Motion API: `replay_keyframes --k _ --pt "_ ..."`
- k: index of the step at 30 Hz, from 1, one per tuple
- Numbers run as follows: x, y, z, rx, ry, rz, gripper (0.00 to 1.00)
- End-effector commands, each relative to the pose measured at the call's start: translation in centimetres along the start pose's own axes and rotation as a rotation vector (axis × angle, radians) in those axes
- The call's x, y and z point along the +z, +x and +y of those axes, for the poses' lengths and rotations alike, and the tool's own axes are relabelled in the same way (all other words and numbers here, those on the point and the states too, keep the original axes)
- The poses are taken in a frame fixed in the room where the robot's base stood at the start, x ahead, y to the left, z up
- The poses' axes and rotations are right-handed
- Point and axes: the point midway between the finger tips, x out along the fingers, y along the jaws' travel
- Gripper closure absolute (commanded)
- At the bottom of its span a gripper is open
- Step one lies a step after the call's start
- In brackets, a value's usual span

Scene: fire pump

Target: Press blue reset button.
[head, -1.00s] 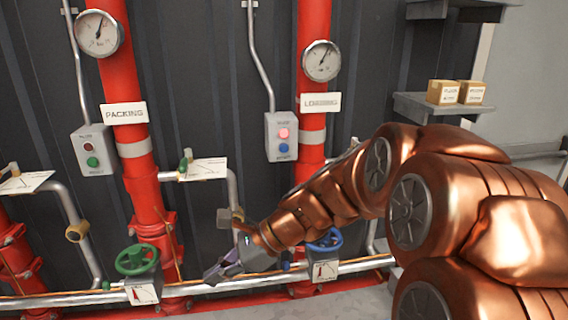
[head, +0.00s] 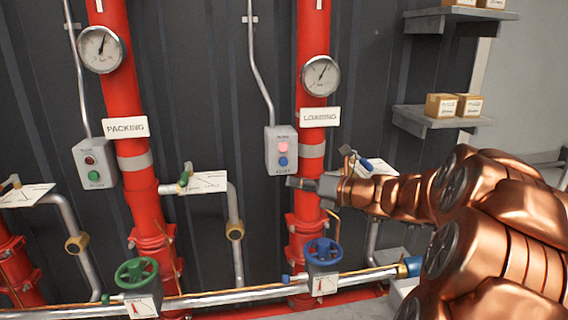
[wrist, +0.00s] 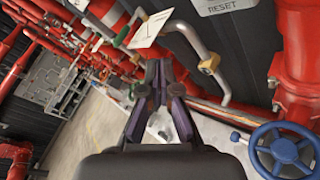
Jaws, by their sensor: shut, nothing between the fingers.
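The blue reset button (head: 283,161) is on the grey control box (head: 280,148) beside the red LOADING pipe. A lit pink-red button (head: 282,146) sits above it. My gripper (head: 290,182) is shut and empty, in front of the red pipe just below the box and apart from the button. In the wrist view my gripper (wrist: 161,66) points across the room. That view shows only the lower part of the box, with the word RESET (wrist: 222,6), at the top edge. The blue button is out of that view.
The LOADING sign (head: 320,117) and a gauge (head: 320,76) are above. A blue valve wheel (head: 323,251) is below, with a green one (head: 136,272) at left. A second box (head: 94,163) hangs by the PACKING pipe. A shelf (head: 440,120) holds cartons at right.

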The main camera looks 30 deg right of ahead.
Motion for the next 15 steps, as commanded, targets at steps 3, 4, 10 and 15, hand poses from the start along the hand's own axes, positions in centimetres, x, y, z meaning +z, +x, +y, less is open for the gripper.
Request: replay_keyframes --k 3,4,10,15 --pt "0.0 0.1 0.0 0.000 -0.001 0.001 1.00" --pt "0.0 0.1 -0.1 0.000 -0.001 0.001 1.00" --pt "0.5 0.9 -0.8 -0.001 -0.003 0.003 1.00" --pt "1.4 2.4 -1.8 0.000 -0.003 0.005 1.00"
